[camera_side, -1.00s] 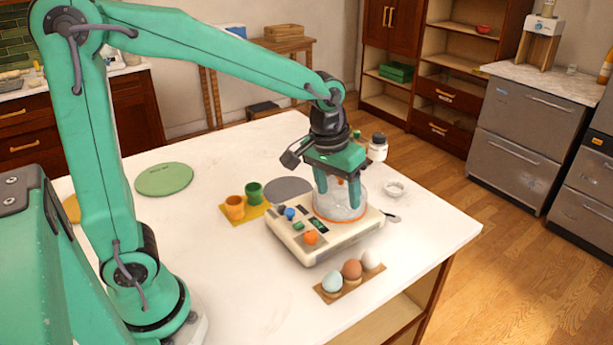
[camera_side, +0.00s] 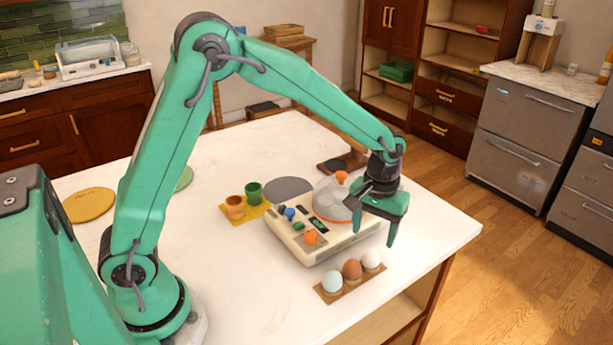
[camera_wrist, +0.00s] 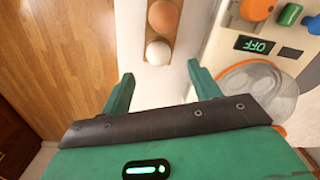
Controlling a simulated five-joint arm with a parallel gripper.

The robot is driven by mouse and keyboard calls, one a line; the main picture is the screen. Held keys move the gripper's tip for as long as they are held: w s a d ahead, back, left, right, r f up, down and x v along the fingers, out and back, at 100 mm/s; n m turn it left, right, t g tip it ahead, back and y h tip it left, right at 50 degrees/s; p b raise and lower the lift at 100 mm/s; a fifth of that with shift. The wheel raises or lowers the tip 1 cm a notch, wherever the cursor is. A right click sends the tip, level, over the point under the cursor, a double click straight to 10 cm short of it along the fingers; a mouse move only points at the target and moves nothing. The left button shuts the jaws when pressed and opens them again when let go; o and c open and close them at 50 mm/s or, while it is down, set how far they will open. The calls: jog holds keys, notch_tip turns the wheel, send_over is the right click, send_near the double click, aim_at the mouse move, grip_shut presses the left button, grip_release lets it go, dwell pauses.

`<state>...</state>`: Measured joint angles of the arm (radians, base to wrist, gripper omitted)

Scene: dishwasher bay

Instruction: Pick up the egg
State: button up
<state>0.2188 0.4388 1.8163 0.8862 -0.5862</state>
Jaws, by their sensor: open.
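Three eggs sit in a row in a wooden holder (camera_side: 327,297) near the table's front edge: a pale blue egg (camera_side: 333,282), a brown egg (camera_side: 352,269) and a white egg (camera_side: 371,259). My gripper (camera_side: 375,232) is open and empty, with its fingers pointing down, above and behind the white egg. In the wrist view, the white egg (camera_wrist: 158,52) appears just beyond the fingertips (camera_wrist: 160,72), between their lines. The brown egg (camera_wrist: 163,16) is behind it at the top edge. The blue egg is outside the wrist view.
A cream egg cooker (camera_side: 312,238) with a clear, orange-rimmed lid (camera_side: 333,203) stands close beside my gripper. Its display (camera_wrist: 254,45) reads OFF. Orange (camera_side: 235,207) and green (camera_side: 254,193) cups stand on a yellow mat. The table front left of the eggs is clear.

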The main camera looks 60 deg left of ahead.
aim_at(372, 249)
jog(key=shift+w+d+f, duration=0.1)
jog(key=shift+w+f, duration=0.05)
jog(key=shift+f, duration=3.65)
jog(key=c, duration=0.7)
